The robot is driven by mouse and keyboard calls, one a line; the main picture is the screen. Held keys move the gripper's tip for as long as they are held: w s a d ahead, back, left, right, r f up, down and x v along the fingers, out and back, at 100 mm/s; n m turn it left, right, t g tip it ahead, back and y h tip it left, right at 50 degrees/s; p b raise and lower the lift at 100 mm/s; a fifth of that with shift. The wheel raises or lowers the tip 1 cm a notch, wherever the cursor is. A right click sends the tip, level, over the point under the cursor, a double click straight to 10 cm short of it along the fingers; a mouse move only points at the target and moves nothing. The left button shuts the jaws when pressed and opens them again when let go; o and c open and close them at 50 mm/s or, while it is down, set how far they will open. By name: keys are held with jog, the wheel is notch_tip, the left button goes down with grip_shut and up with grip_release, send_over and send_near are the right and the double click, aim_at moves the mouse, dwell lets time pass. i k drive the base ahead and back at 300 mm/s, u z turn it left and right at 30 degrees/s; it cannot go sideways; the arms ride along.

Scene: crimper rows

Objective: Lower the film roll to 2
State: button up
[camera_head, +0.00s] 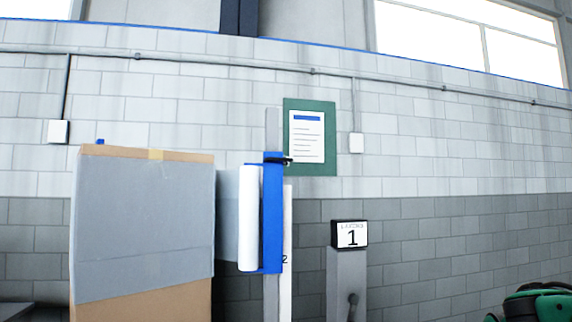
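The white film roll (249,218) stands upright on a blue carriage (272,222) on a grey mast (272,128) in the head view. A pale strip (287,222) runs down the mast's right side, with a "2" printed near the carriage's lower end. A small black part (279,160) sticks out to the right near the carriage's top. A grey pedestal (346,284) to the right bears a sign (351,234) with a large "1"; smaller lettering above it is unreadable. A dark handle (353,300) sits on the pedestal's front. My gripper is not in view.
Grey film (228,215) spans from the roll to a tall wrapped carton stack (145,225) at the left. A green board with a paper (307,137) hangs on the block wall behind. A green machine (540,303) stands at the lower right.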

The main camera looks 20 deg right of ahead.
aim_at(248, 248)
jog(key=z, duration=0.15)
jog(key=i, duration=1.25)
jog(key=u, duration=0.6)
